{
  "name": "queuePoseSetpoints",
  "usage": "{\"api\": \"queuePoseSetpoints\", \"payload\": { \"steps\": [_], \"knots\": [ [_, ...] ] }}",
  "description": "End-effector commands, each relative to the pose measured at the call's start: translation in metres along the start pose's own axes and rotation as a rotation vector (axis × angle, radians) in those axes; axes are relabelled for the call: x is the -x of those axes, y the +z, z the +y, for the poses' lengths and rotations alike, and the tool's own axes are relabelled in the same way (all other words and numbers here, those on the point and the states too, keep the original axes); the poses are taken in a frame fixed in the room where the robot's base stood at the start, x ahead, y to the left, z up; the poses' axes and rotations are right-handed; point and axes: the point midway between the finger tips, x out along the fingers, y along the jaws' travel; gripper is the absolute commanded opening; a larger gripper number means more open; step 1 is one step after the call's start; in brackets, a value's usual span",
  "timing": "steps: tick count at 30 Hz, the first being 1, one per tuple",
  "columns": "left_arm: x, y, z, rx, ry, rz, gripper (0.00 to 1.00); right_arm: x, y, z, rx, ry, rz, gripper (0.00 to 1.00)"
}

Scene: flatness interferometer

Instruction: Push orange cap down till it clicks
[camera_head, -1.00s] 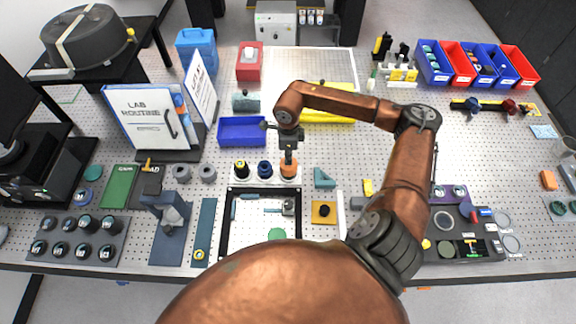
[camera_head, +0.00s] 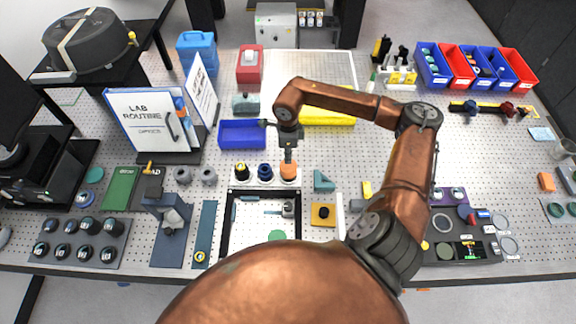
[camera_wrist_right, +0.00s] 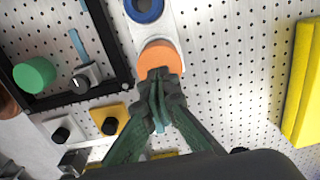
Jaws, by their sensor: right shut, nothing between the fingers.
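The orange cap (camera_head: 289,171) is at the right end of a row with a blue cap (camera_head: 265,171) and a black-and-yellow cap (camera_head: 242,170) on a pale strip. In the right wrist view the orange cap (camera_wrist_right: 160,56) lies right at the tips of my right gripper (camera_wrist_right: 157,80), which hide its near edge. My right gripper (camera_head: 288,158) is shut, empty and pointing down over the orange cap. I cannot tell whether the tips touch it. My left gripper is not in view.
A black frame (camera_head: 224,225) lies in front of the caps, with a yellow block with a black knob (camera_head: 323,214) to its right. A teal angled block (camera_head: 323,181) stands right of the orange cap. A blue bin (camera_head: 242,134) and a yellow tray (camera_head: 328,119) are behind.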

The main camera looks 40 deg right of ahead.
Motion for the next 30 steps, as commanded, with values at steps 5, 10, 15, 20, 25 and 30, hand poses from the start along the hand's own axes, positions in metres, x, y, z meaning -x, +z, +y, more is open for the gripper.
{"api": "queuePoseSetpoints", "payload": {
  "steps": [5,10,15,20,25,30],
  "knots": [
    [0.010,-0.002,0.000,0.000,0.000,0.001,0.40,0.020,0.000,0.000,0.000,0.000,-0.001,0.00],
    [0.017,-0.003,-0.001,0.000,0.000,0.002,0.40,0.035,0.000,0.000,0.000,0.000,0.000,0.00],
    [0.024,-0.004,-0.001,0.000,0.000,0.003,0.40,0.051,0.000,0.000,0.000,0.000,-0.001,0.00],
    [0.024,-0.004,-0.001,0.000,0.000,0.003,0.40,0.054,0.000,0.000,0.000,0.001,0.000,0.00],
    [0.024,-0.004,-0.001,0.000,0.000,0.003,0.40,0.053,0.000,0.000,0.000,0.001,0.000,0.00],
    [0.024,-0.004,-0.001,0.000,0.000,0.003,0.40,0.053,0.000,0.000,0.000,0.001,0.000,0.00]
  ]
}}
